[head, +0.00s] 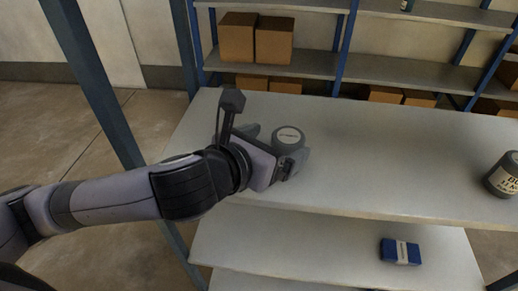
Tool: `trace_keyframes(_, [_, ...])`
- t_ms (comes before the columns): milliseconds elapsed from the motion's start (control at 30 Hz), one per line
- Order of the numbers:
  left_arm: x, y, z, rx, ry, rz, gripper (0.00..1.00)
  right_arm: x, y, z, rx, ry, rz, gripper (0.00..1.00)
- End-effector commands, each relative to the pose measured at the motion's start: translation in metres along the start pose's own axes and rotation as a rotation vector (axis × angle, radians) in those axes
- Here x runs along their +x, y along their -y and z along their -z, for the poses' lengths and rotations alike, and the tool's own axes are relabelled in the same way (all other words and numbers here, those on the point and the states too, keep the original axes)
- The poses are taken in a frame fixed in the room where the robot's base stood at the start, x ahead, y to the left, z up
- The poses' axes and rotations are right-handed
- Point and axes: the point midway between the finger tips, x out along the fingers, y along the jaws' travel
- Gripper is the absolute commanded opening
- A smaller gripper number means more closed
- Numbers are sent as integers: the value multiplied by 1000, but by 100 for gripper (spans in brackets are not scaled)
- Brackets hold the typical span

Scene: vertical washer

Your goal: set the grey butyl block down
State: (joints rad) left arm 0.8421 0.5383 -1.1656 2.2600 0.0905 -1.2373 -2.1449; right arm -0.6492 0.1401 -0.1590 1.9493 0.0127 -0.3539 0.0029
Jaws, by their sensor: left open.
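The grey butyl block (289,136) is a rounded grey piece with a white label on top. It stands near the left end of the upper shelf board (390,150), and its lower part is partly hidden by my gripper. My left gripper (277,147) reaches in from the left and is open, with its fingers around the block. Whether a finger touches the block cannot be told. My right gripper is not in view.
A dark can with a pale label (504,176) stands at the right end of the upper board. A blue box (400,252) lies on the lower board (300,240). Blue posts frame the left side. Brown boxes (255,38) sit on shelves behind. The middle of the upper board is clear.

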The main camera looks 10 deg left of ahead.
Motion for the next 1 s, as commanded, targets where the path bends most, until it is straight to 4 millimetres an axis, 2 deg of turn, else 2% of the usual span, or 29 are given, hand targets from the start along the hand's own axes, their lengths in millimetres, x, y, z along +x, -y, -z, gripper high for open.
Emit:
trace_keyframes(100, [-19, 0, 0, 1, 2, 1, 97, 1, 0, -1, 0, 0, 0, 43])
trace_keyframes(333, [-41, 0, 0, 1, 1, 1, 97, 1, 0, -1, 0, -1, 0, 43])
trace_keyframes(1000, [-45, 0, 0, 0, 0, 0, 97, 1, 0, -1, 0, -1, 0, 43])
